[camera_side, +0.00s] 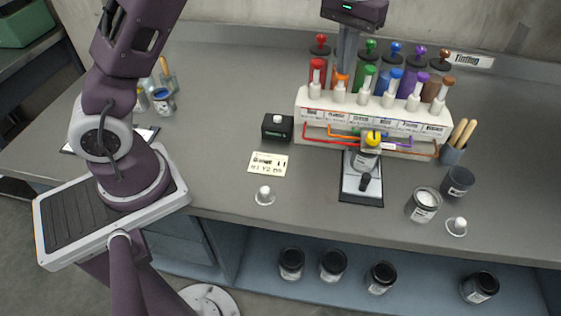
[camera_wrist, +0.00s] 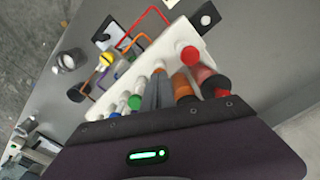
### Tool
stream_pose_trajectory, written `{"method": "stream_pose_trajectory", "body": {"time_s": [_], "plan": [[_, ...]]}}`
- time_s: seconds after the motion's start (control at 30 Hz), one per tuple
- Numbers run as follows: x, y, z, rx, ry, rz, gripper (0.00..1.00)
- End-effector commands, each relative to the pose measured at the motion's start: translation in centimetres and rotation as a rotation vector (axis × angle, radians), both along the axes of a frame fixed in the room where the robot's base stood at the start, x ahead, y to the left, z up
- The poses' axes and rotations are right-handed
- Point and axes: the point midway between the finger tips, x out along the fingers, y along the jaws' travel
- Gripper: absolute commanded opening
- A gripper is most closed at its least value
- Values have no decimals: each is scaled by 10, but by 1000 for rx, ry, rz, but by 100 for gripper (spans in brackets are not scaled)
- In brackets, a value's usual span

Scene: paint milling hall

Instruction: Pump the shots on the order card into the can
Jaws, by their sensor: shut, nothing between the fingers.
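The tinting dispenser (camera_side: 370,115) is a white stand with a row of coloured pump cylinders and coloured tubes along its front. A red pump (camera_side: 318,72), green pump (camera_side: 367,76), blue pump (camera_side: 392,80), purple pump (camera_side: 414,86) and brown pump (camera_side: 437,88) show. The orange pump (camera_side: 341,78) is partly hidden by my gripper (camera_side: 346,66), which is shut and empty above it. In the wrist view my fingers (camera_wrist: 159,74) point beside the orange cylinder (camera_wrist: 182,85). The order card (camera_side: 268,164) is only partly legible.
A black box with a white button (camera_side: 277,127) stands left of the dispenser. A jar of white (camera_side: 423,204), a dark cup (camera_side: 458,182) and a stick holder (camera_side: 453,153) stand at right. A white knobbed piece (camera_side: 264,196) lies near the front edge. The left-middle bench is clear.

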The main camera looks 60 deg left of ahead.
Motion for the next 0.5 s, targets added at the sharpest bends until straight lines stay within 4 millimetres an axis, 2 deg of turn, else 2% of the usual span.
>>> {"method": "stream_pose_trajectory", "body": {"time_s": [0.23, 0.5], "plan": [[0, 0, 0, 2, 1, 0, 0], [0, 0, 24, 0, -1, 0, 0]]}}
